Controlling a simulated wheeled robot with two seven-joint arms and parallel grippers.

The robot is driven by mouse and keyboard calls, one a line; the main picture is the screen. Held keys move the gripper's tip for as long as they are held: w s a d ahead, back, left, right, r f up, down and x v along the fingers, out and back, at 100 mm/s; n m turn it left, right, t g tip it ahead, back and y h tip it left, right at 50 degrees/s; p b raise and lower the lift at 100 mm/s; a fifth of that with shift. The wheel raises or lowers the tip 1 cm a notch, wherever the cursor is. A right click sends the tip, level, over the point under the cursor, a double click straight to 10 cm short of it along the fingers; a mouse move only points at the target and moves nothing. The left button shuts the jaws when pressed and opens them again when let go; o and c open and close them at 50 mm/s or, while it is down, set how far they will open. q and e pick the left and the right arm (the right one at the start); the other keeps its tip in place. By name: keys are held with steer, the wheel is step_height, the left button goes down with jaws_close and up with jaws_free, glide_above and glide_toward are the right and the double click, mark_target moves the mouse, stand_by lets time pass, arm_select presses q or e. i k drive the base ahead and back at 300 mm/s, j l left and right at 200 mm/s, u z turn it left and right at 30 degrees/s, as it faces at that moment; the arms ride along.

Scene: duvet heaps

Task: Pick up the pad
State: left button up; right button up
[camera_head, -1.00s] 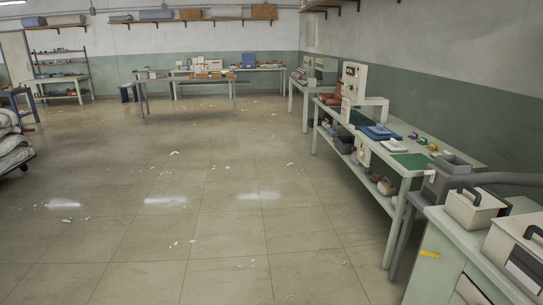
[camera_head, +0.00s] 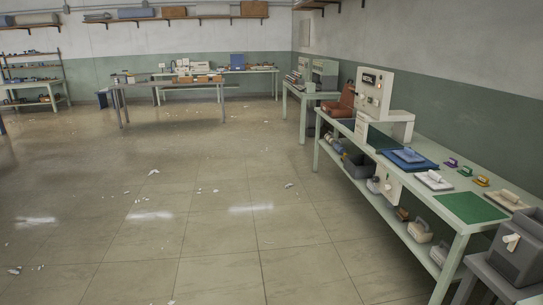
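Several flat, pad-like things lie on the long bench (camera_head: 448,222) at the right, and I cannot tell which one is the pad. One is a blue flat piece (camera_head: 408,157) with a pale handle-like part on top, lying on a darker blue mat (camera_head: 424,166). One is a white flat piece (camera_head: 433,181) with a similar raised part. A green mat (camera_head: 471,208) lies near the bench's close end. Neither of my grippers is in view.
A cream machine (camera_head: 375,93) marked METAL stands on the bench. Small coloured items (camera_head: 466,170) lie near the wall. A grey machine (camera_head: 519,246) stands at the lower right. Tables (camera_head: 172,87) stand at the back. The floor (camera_head: 150,215) is open, with small white scraps.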

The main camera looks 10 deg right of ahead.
mark_target(407, 155)
steer(key=i+z, duration=0.1)
steer(key=i, duration=0.8)
steer(key=i+j+z, duration=0.1)
steer(key=i, duration=0.8)
steer(key=i+z, duration=0.45)
steer(key=i+j+z, duration=0.2)
steer(key=z, duration=0.3)
steer(key=i+j+z, duration=0.6)
steer(key=z, duration=0.3)
steer(key=j, duration=0.1)
